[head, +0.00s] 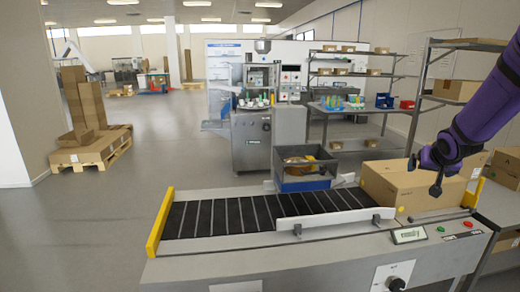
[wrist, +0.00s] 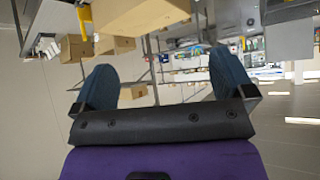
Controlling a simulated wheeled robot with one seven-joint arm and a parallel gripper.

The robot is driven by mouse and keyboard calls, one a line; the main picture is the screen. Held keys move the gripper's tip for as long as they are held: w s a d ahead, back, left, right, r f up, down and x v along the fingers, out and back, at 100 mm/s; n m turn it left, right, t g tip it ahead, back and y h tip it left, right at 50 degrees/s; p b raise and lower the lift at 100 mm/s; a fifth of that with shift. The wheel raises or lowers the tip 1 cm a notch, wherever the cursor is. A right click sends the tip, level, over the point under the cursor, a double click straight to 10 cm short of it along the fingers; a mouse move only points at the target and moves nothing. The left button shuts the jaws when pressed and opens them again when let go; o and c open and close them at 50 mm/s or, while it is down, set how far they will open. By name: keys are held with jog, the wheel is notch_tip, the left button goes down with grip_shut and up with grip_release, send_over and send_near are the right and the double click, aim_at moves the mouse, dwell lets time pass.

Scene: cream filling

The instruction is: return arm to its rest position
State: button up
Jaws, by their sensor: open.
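My gripper (head: 424,177) hangs from my purple arm at the right of the head view, in front of a closed cardboard box (head: 395,190) on the conveyor's right end. In the wrist view my gripper's two dark blue fingers (wrist: 165,88) stand wide apart with nothing between them. The gripper is open and empty. In the head view its fingers overlap the box's front face; I cannot tell whether they touch it.
A conveyor (head: 240,214) with yellow end guards runs across the front. A blue-grey bin (head: 305,180) with orange-brown contents stands at its back edge. A filling machine (head: 255,130) and shelves (head: 345,70) stand behind. The floor at left is clear up to a pallet (head: 90,152) of boxes.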

jog(key=s+a+r+n+g, duration=0.1)
jog(key=s+a+r, duration=0.4)
jog(key=s+a, duration=0.2)
jog(key=s+a+r+n, duration=0.1)
jog(key=s+a+r, duration=0.5)
jog(key=s+a, duration=0.2)
jog(key=s+a+n+g+y, duration=0.1)
jog(key=s+a, duration=0.4)
jog(key=s, duration=0.4)
jog(key=s+a+n+g+y, duration=0.1)
jog(key=s+a+n+y, duration=0.1)
jog(key=s+a, duration=0.3)
jog(key=s, duration=0.4)
jog(key=shift+y, duration=0.3)
